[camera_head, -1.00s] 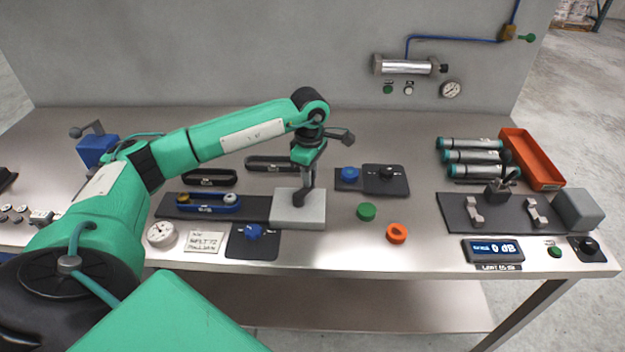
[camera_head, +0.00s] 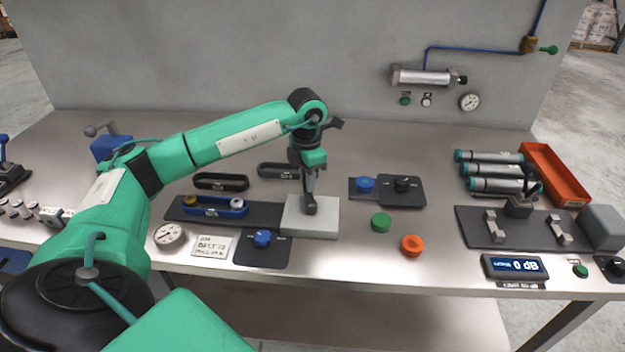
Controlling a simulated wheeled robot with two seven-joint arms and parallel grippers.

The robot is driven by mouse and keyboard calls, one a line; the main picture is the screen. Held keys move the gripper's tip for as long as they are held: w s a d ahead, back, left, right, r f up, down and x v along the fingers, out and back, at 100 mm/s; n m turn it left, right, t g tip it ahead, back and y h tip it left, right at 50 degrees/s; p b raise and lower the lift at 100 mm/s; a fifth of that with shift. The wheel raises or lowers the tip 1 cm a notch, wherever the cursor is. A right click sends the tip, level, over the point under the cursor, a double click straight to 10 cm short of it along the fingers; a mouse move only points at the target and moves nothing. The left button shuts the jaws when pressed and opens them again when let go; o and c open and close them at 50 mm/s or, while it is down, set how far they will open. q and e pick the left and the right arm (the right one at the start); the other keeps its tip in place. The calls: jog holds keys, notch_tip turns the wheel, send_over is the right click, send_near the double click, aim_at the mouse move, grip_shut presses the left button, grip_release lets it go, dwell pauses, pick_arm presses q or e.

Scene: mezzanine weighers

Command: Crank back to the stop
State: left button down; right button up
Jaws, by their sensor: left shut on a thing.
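My left gripper (camera_head: 309,204) points down at a light grey block (camera_head: 326,222) in the middle of the bench. It is shut on a small dark part at the block's top, which looks like the crank handle; the fingers hide most of it. The block stands at the right end of a dark base plate (camera_head: 266,212). On this plate lies a blue belt unit (camera_head: 226,212) with a yellow and a pale pulley. My right gripper is not in view.
Near the block are a blue knob on a dark plate (camera_head: 262,256), a white dial (camera_head: 169,236), a green cap (camera_head: 381,222) and an orange ring (camera_head: 412,246). Right are teal-ended cylinders (camera_head: 490,170), an orange tray (camera_head: 556,178) and a display (camera_head: 515,267).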

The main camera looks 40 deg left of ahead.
pick_arm(q)
jog(key=n, duration=0.1)
jog(key=s+a+n, duration=0.1)
jog(key=n, duration=0.1)
jog(key=shift+n, duration=0.3)
jog(key=shift+s+n+b, duration=0.35)
jog(key=shift+s+n, duration=0.1)
jog(key=shift+n, duration=0.45)
jog(key=shift+s+a+n, duration=0.1)
jog(key=shift+s+n, duration=0.1)
jog(key=shift+n, duration=0.4)
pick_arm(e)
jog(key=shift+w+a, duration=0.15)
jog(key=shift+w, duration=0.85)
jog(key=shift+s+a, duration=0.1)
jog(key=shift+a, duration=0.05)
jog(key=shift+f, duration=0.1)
